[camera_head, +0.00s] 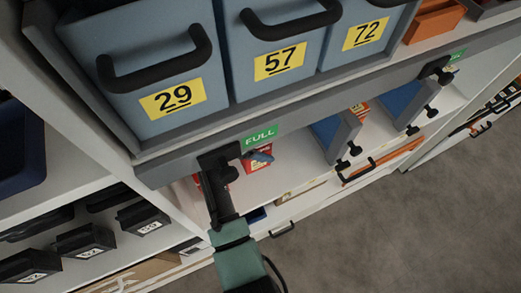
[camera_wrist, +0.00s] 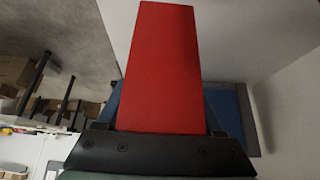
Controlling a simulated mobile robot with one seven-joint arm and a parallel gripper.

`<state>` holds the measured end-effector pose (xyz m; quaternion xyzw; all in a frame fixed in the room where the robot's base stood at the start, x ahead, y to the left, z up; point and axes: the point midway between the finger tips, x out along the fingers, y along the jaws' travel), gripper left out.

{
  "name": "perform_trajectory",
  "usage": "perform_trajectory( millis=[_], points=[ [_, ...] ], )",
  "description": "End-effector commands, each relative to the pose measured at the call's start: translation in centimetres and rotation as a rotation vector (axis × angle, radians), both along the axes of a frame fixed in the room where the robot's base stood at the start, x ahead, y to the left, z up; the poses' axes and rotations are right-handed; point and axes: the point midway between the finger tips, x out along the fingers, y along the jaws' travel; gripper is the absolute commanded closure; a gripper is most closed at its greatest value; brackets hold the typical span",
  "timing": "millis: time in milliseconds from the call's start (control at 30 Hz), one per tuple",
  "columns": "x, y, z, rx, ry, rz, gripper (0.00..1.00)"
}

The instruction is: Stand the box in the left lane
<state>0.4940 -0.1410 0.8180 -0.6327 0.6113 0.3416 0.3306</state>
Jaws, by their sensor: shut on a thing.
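A red box (camera_wrist: 166,62) fills the middle of the wrist view, with its plain face towards the camera. My gripper (camera_wrist: 163,108) is shut on it, with blue finger parts at both sides. In the head view my gripper (camera_head: 239,163) reaches under the shelf edge, and parts of the red box (camera_head: 258,163) show beside it. The left lane (camera_head: 290,165) is the white shelf floor left of the first blue divider (camera_head: 336,133). The box is over this lane's left part. Whether its base touches the shelf is hidden.
A second blue divider (camera_head: 404,102) stands further right. A grey shelf edge with a green "FULL" label (camera_head: 262,136) and numbered blue-grey bins (camera_head: 150,75) hangs directly above. Black bins (camera_head: 85,241) are at the lower left. An orange-red item (camera_head: 385,158) lies lower, right.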

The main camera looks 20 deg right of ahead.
Motion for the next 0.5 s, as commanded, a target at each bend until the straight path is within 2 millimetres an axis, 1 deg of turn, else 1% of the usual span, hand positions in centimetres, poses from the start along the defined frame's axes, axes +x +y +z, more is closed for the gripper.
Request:
perform_trajectory(
  millis=[100,200,500],
  points=[
    [-0.1,0.0,-1.8,0.000,0.004,0.000,1.00],
    [-0.1,0.0,-2.8,0.000,0.001,0.000,1.00],
    [-0.1,0.0,-3.1,0.000,0.000,0.000,1.00]
  ],
)
